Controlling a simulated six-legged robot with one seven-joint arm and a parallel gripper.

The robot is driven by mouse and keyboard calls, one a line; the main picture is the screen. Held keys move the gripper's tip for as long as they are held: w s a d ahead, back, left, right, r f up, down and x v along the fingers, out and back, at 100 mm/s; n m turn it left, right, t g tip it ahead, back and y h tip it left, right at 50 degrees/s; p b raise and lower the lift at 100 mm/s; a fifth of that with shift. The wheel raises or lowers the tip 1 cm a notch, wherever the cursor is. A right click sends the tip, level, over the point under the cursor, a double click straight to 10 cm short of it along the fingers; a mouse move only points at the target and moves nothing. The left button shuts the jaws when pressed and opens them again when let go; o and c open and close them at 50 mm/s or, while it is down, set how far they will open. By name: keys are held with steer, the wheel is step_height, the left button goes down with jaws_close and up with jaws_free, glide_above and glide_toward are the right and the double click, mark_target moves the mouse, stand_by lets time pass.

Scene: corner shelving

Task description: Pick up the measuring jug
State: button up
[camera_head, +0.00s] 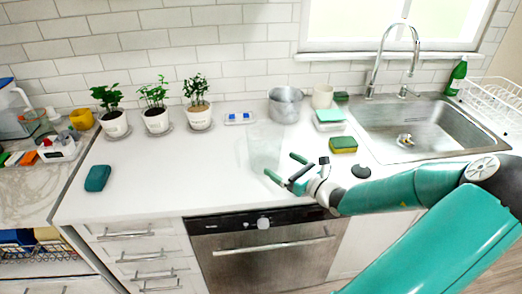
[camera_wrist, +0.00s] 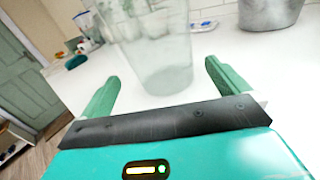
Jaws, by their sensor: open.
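The measuring jug (camera_head: 264,148) is a clear, see-through vessel standing upright on the white counter (camera_head: 190,165), left of the sink. It also shows in the wrist view (camera_wrist: 160,55), just beyond my fingertips and roughly centred between them. My gripper (camera_head: 283,167) is at the jug's near side, low over the counter's front part. Its two green fingers (camera_wrist: 162,75) are spread apart with nothing held between them. I cannot tell whether a finger touches the jug. The jug's handle is not clear in either view.
A grey metal pot (camera_head: 285,106) and a cream cup (camera_head: 322,96) stand behind the jug. A yellow-green sponge (camera_head: 343,145) and a dark round item (camera_head: 361,172) lie to the right, near the sink (camera_head: 410,130). Several potted plants (camera_head: 157,120) stand at the back left. The counter's left-centre is clear.

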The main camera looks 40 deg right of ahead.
mark_target(270, 142)
steer(key=w, duration=0.7)
steer(key=shift+w+a, duration=0.2)
steer(key=shift+a, duration=0.1)
steer(key=c, duration=0.7)
steer(key=shift+r, duration=0.1)
steer(key=shift+r, duration=0.45)
step_height(270, 142, up, 2)
steer(key=shift+r, duration=0.1)
steer(key=s+a+r, duration=0.1)
steer(key=r, duration=0.1)
steer(key=s+a+r, duration=0.1)
steer(key=r, duration=0.1)
steer(key=s+a+r, duration=0.1)
steer(key=s+r, duration=0.1)
steer(key=s+a+r, duration=0.3)
steer(key=s+a, duration=0.2)
steer(key=s, duration=0.2)
steer(key=shift+a+r, duration=0.25)
steer(key=shift+r, duration=0.15)
